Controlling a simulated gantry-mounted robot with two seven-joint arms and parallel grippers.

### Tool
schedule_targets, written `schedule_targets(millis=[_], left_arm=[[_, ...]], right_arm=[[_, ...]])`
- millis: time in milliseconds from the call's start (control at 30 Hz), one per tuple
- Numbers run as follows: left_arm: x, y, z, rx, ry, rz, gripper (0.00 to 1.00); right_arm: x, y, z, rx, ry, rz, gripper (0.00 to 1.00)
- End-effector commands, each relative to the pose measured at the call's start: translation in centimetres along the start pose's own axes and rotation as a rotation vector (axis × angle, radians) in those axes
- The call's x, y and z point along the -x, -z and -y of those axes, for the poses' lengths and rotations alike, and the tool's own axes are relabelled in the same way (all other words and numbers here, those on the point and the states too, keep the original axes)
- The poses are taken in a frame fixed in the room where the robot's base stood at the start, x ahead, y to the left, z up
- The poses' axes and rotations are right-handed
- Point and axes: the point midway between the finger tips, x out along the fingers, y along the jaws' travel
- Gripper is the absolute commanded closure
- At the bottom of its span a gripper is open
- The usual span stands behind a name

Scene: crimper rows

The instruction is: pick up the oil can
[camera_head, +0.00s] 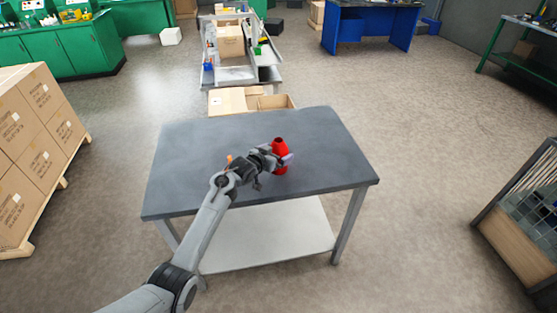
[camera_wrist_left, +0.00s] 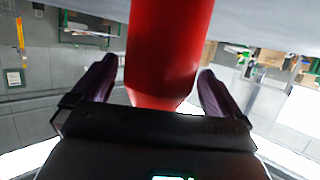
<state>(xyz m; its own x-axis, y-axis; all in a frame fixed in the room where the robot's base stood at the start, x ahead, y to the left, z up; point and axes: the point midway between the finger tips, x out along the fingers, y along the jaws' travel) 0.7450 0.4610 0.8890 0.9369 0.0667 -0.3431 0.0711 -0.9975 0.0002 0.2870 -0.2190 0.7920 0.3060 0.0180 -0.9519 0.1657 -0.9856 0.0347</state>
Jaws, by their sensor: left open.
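The oil can (camera_head: 280,148) is a red, upright can with a narrowing top, standing on the grey table (camera_head: 200,150). In the left wrist view the red can (camera_wrist_left: 168,45) fills the top middle, between the two dark fingers. My left gripper (camera_head: 276,160) is at the can, with its fingers on either side. The gripper is open, with a gap showing between each finger and the can in the left wrist view (camera_wrist_left: 155,85). Part of the can is hidden behind the gripper in the head view. My right gripper is not in view.
The tabletop is otherwise mostly clear. Open cardboard boxes (camera_head: 230,101) sit just behind the table. Stacked cartons (camera_head: 35,150) on a pallet stand to the left, and a wood-sided rack (camera_head: 515,238) stands to the right.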

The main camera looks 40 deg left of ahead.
Motion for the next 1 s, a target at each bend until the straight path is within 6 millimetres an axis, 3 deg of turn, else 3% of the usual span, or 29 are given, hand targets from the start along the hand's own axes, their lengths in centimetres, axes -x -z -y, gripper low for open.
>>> schedule_targets(millis=[233,633,1000], left_arm=[[-0.05,0.05,0.01,-0.001,0.0,-0.001,0.02],[-0.02,0.15,0.01,-0.001,0.0,-0.003,0.61],[0.02,0.24,0.0,-0.001,0.0,-0.002,0.61]], right_arm=[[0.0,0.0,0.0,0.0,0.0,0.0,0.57],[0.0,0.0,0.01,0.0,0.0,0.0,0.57],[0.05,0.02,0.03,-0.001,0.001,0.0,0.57]])
